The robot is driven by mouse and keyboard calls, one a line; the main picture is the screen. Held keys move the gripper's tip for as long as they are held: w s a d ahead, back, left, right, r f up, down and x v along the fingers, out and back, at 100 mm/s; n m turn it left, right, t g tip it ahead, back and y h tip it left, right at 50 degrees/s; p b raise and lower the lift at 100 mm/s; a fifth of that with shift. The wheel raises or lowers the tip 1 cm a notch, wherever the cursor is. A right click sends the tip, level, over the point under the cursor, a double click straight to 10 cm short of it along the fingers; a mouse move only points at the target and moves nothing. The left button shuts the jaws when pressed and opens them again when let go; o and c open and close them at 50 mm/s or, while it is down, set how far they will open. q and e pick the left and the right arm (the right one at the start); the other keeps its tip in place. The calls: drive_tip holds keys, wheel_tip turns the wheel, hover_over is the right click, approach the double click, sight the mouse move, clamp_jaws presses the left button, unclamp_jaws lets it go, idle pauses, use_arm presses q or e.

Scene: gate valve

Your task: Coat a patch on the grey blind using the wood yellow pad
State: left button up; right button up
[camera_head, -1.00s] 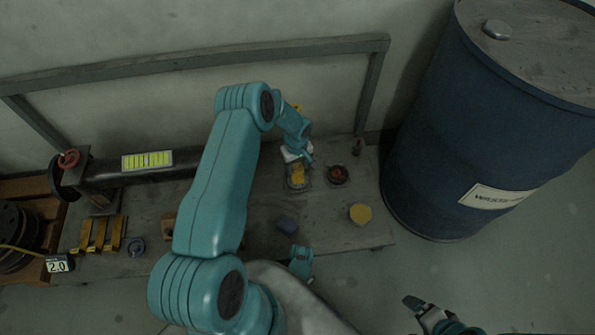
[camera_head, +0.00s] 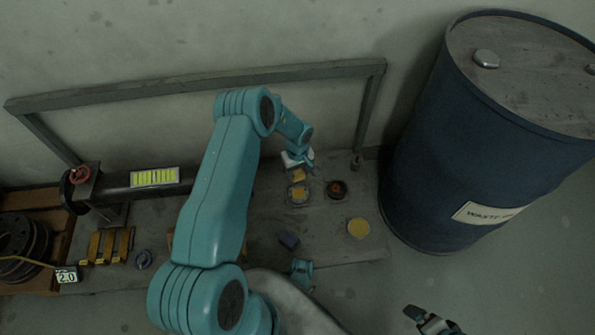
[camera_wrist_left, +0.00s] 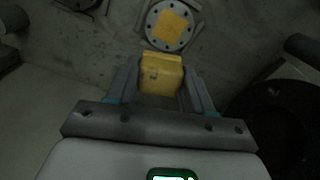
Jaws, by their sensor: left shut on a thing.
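The grey blind (camera_head: 298,201) is a round flange with bolts around its rim, right of centre on the bench in the head view. It also shows at the top of the left wrist view (camera_wrist_left: 152,38), with a yellow square patch (camera_wrist_left: 171,26) on its face. My left gripper (camera_head: 298,165) is shut on the yellow pad (camera_wrist_left: 161,74), a small block with a slightly marked face. In the head view the pad (camera_head: 299,175) appears apart from the blind, just behind it. My right gripper (camera_head: 430,319) is at the bottom edge; its jaw opening is unclear.
A blue waste drum (camera_head: 455,150) stands at the bench's right end. A yellow round thing (camera_head: 358,228), a dark round dish (camera_head: 337,189) and a dark blue block (camera_head: 288,241) lie near the blind. Yellow-brown blocks (camera_head: 108,246) are at left. A frame rail (camera_head: 200,83) runs behind.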

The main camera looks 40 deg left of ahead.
use_arm(q)
drive_tip(key=shift+f, duration=0.1)
wheel_tip(320, 180, up, 3)
drive_tip(key=p, duration=0.2)
drive_tip(key=shift+p, duration=0.35)
